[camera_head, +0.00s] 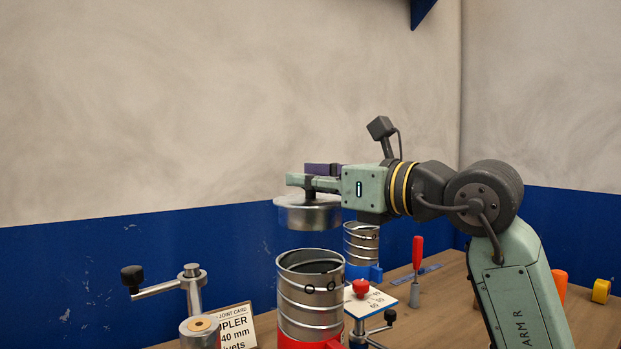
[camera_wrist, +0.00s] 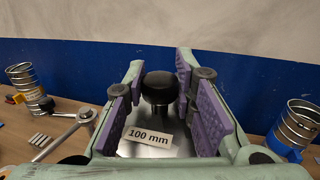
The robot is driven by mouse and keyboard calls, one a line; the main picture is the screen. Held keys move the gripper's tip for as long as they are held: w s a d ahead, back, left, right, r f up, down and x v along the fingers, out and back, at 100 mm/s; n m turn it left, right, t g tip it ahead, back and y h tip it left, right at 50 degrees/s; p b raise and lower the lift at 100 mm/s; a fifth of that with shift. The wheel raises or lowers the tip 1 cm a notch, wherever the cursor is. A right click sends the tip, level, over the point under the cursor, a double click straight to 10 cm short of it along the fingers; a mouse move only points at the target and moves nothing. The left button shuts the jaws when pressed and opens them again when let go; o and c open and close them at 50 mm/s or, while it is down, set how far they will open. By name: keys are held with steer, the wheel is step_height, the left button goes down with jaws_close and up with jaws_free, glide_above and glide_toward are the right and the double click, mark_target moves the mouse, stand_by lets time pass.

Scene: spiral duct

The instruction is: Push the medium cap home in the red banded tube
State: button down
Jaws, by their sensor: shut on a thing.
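A round metal cap (camera_head: 308,213) hangs level from my gripper (camera_head: 312,182), above the open top of the red banded tube (camera_head: 309,300). In the head view a gap shows between the cap's bottom and the tube's rim. The tube is upright, ribbed metal, with a red band at its foot. The wrist view shows the cap's black knob (camera_wrist: 159,86) between my gripper's purple pads (camera_wrist: 162,95), and a "100 mm" label on the cap's plate (camera_wrist: 150,150). My gripper is shut on the knob. The red banded tube's mouth is not clearly visible in the wrist view.
A blue banded tube (camera_head: 361,245) stands behind. A metal post with a crank arm (camera_head: 190,290) and a joint card (camera_head: 238,326) are at left. A red knob (camera_head: 360,288), a white card (camera_head: 372,303) and a red-handled screwdriver (camera_head: 416,265) are at right. Wall behind.

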mark_target(311, 211)
steer(key=shift+f+b, duration=1.75)
steer(key=shift+f, duration=0.65)
steer(key=shift+f+b, duration=1.95)
steer(key=shift+f, duration=0.15)
steer(key=c, duration=1.2)
jaws_free()
steer(key=shift+c, duration=0.2)
steer(key=shift+d, duration=0.1)
steer(key=v, duration=1.2)
